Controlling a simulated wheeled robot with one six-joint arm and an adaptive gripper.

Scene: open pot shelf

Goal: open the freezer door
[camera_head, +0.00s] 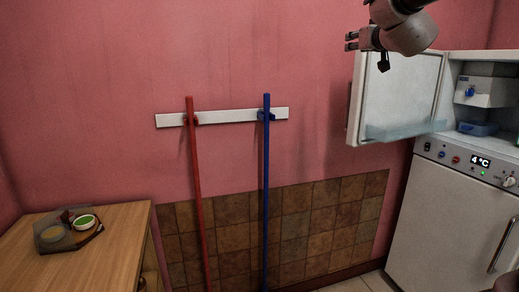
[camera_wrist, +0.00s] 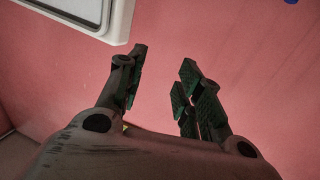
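The fridge unit at the right has an upper door (camera_head: 398,98) and a lower door (camera_head: 446,228). The upper door is swung wide open to the left, its inner face with a clear shelf showing. The lower door is shut and has a dark bar handle (camera_head: 503,244). No label shows which is the freezer. My gripper (camera_head: 351,41) is above the open upper door's top left corner, fingers pointing left. In the wrist view my gripper (camera_wrist: 163,60) is open and empty, and a white door edge (camera_wrist: 118,22) shows at upper left, apart from the fingers.
The open upper compartment holds a white box (camera_head: 487,91) and a blue item (camera_head: 478,129). A red pole (camera_head: 196,170) and a blue pole (camera_head: 266,180) hang on a wall rack (camera_head: 228,116). A wooden table (camera_head: 110,250) stands at left.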

